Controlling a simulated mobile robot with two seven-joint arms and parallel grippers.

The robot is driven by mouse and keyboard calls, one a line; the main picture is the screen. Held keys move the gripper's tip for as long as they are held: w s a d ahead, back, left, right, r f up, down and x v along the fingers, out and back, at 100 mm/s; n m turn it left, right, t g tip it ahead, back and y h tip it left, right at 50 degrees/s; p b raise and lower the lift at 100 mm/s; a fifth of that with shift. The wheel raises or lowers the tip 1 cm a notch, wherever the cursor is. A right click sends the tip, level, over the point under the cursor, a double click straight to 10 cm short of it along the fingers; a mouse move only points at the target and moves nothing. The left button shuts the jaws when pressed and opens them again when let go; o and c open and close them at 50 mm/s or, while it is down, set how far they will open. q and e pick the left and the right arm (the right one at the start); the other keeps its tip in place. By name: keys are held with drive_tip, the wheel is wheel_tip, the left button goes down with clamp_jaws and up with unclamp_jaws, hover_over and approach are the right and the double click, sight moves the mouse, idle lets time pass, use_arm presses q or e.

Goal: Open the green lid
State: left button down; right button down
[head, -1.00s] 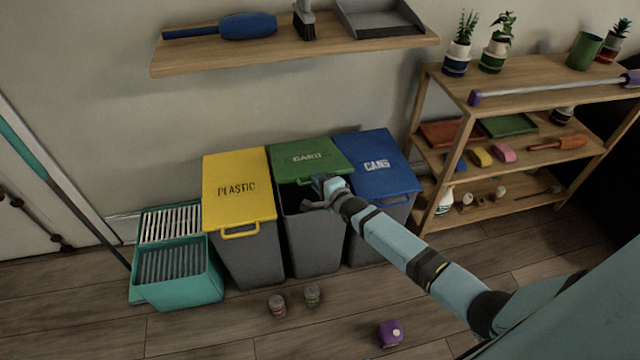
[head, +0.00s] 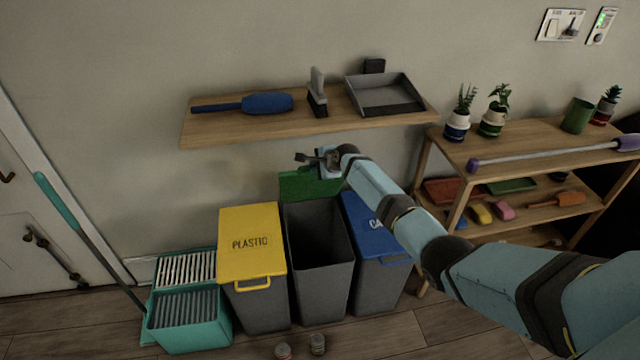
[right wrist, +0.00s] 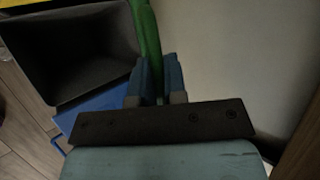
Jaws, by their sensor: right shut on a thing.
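The green lid (head: 300,186) stands raised, roughly upright, at the back of the middle grey bin (head: 326,275). The bin's mouth is open and its inside looks dark and empty. My right gripper (head: 312,158) is at the lid's upper edge. In the right wrist view the green lid (right wrist: 147,35) runs between the two blue fingers of the gripper (right wrist: 154,78), which is shut on it. The lid's lettering is hidden. My left gripper is not in view.
A yellow-lidded plastic bin (head: 250,245) stands left, a blue-lidded bin (head: 365,225) right, partly behind my arm. A wooden wall shelf (head: 230,127) hangs above the lid, close to my gripper. A teal bucket (head: 190,325) and shelving unit (head: 510,150) flank the bins.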

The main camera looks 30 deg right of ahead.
drive_tip(key=shift+w+d+r, duration=0.2)
drive_tip(key=shift+w+r, duration=0.25)
drive_tip(key=shift+w, duration=0.35)
drive_tip(key=shift+w+d+r, duration=0.1)
drive_tip(key=shift+w+r, duration=0.05)
drive_tip(key=shift+w, duration=0.15)
drive_tip(key=c, duration=1.2)
unclamp_jaws()
drive_tip(key=shift+r, duration=0.1)
